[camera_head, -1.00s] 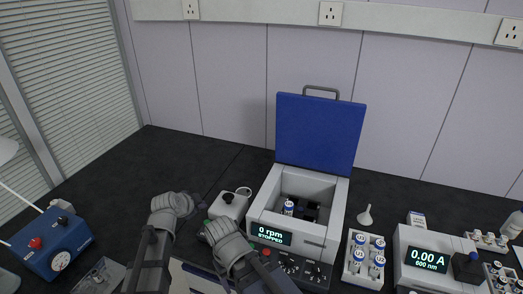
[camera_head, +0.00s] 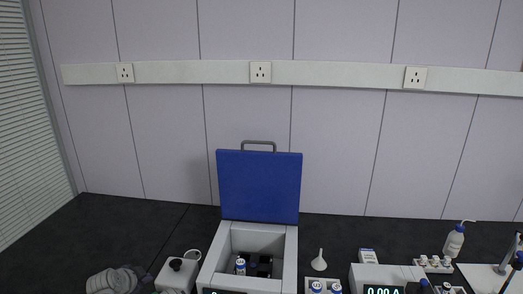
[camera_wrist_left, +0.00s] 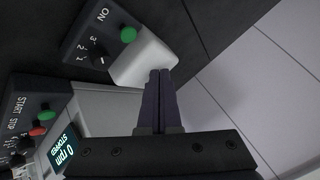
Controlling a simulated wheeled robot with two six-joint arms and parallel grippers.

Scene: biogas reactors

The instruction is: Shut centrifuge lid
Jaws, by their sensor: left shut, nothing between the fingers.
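The centrifuge (camera_head: 208,274) is a light grey box at the bottom centre of the head view. Its blue lid (camera_head: 259,186) stands open and upright at the back, with a grey handle (camera_head: 259,144) on its top edge. A blue-capped vial (camera_head: 240,266) sits inside the open chamber. In the left wrist view the centrifuge display (camera_wrist_left: 62,153) reads 0 rpm, STOPPED. My left gripper (camera_wrist_left: 159,74) is shut and empty, its tips over or near a small white device. The lid is not clear in that view. My right gripper is out of view.
The small white device (camera_head: 176,274) with a black top stands left of the centrifuge; its green button (camera_wrist_left: 128,34) shows in the wrist view. A funnel (camera_head: 319,261), a vial rack (camera_head: 327,288) and a meter (camera_head: 380,277) stand to the right. The wall is behind.

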